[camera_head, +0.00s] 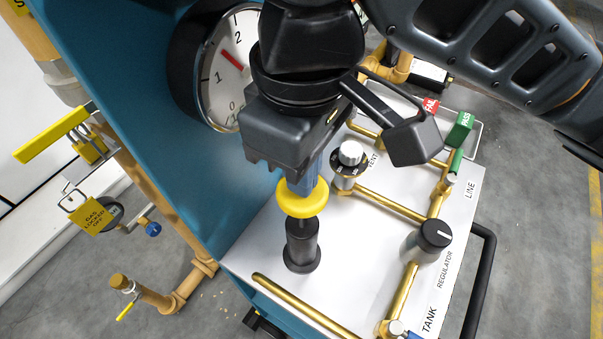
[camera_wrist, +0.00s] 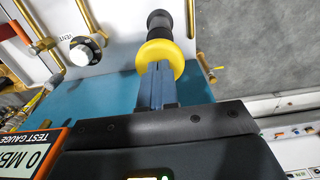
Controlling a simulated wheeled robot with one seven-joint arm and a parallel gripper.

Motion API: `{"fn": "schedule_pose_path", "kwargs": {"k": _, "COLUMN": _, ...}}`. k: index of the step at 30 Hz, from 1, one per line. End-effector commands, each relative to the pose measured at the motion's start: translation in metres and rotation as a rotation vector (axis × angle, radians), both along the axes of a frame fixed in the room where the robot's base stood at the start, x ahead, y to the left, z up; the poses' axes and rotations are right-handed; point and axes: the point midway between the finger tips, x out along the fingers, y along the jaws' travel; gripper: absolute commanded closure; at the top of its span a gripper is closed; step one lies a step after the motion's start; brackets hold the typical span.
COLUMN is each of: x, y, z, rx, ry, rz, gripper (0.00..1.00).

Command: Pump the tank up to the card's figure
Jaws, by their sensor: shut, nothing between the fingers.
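The hand pump has a yellow knob (camera_head: 302,200) above a black cylinder (camera_head: 301,245) on the white panel. My gripper (camera_head: 309,178) points down with its fingers together at the top of the knob. In the wrist view my gripper (camera_wrist: 158,88) meets the yellow knob (camera_wrist: 160,55); whether it presses on it is unclear. The round tank gauge (camera_head: 215,85) is partly hidden by my wrist; a red mark shows between 1 and 2. A test gauge display (camera_wrist: 35,152), partly cut off, begins with 0. I cannot make out a card with a figure.
The panel carries a vent knob (camera_head: 350,155), a regulator knob (camera_head: 430,238) and brass pipes (camera_head: 390,205). A teal wall (camera_head: 160,120) rises at left. Red FAIL (camera_head: 431,106) and green PASS (camera_head: 460,127) tags stand at the far edge. A black handle (camera_head: 485,270) borders the right side.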

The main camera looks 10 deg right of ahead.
Motion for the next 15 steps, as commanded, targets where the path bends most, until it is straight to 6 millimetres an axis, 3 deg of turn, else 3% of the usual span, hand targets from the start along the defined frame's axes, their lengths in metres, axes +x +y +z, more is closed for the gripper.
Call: {"fn": "schedule_pose_path", "kwargs": {"k": 15, "x": 0.000, "y": 0.000, "z": -0.036, "rx": -0.002, "ry": 0.001, "rz": 0.000, "gripper": 1.00}}
